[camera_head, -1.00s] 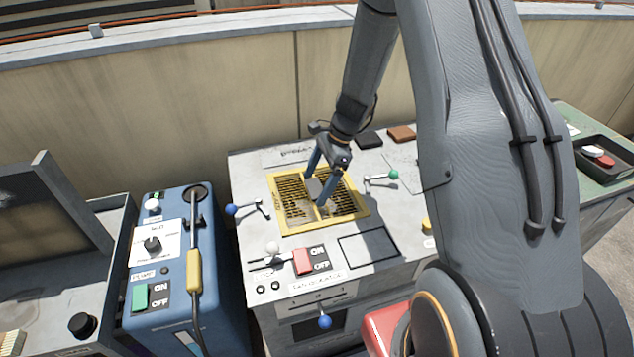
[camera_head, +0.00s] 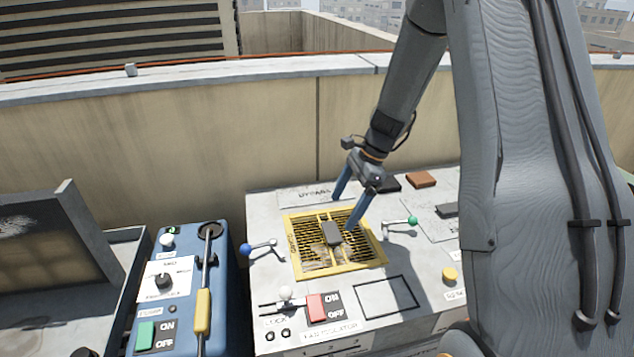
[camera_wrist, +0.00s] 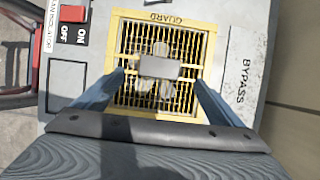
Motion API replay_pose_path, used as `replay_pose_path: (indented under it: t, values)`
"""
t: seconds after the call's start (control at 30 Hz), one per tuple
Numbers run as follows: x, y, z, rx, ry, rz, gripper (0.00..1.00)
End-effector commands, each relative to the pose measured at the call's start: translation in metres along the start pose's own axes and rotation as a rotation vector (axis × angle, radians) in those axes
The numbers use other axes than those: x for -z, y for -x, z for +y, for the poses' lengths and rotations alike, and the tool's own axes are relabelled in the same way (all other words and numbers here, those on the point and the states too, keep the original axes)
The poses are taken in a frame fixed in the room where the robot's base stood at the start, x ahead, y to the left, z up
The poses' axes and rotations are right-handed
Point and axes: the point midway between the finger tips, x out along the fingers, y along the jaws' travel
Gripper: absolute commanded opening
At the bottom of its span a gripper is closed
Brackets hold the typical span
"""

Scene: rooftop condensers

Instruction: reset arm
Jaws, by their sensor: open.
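My gripper (camera_head: 352,212) is open above the yellow guard grille on the grey cabinet, its two blue fingers spread apart with nothing between them. In the wrist view the fingers (camera_wrist: 160,92) stand to either side of the grille, pointing at it. A dark grey block (camera_head: 332,233) lies on the middle of the yellow guard (camera_head: 292,262). In the wrist view the block (camera_wrist: 159,66) covers the centre of the grille, with a fan partly visible behind the bars.
The grey cabinet top carries a blue-knobbed lever (camera_head: 246,249), a green-knobbed lever (camera_head: 412,221), a red switch (camera_head: 316,307) and a yellow button (camera_head: 450,274). A blue unit (camera_head: 222,300) stands to the left. A parapet wall (camera_head: 200,140) runs behind.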

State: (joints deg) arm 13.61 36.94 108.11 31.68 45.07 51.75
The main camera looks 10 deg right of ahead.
Motion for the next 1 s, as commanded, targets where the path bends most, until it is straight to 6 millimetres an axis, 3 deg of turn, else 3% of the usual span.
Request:
replay_pose_path:
  t: [0.17,0.27,0.5,0.73,0.83,1.0]
  values:
    - [-0.007,0.005,0.012,-0.009,0.079,0.025,0.9]
    - [-0.018,0.013,0.035,-0.027,0.235,0.071,0.9]
    - [-0.045,0.036,0.117,-0.114,0.801,0.213,0.9]
    - [-0.058,0.049,0.187,-0.209,1.303,0.31,0.9]
    - [-0.06,0.051,0.206,-0.24,1.448,0.333,0.9]
    - [-0.061,0.052,0.22,-0.265,1.56,0.35,0.9]
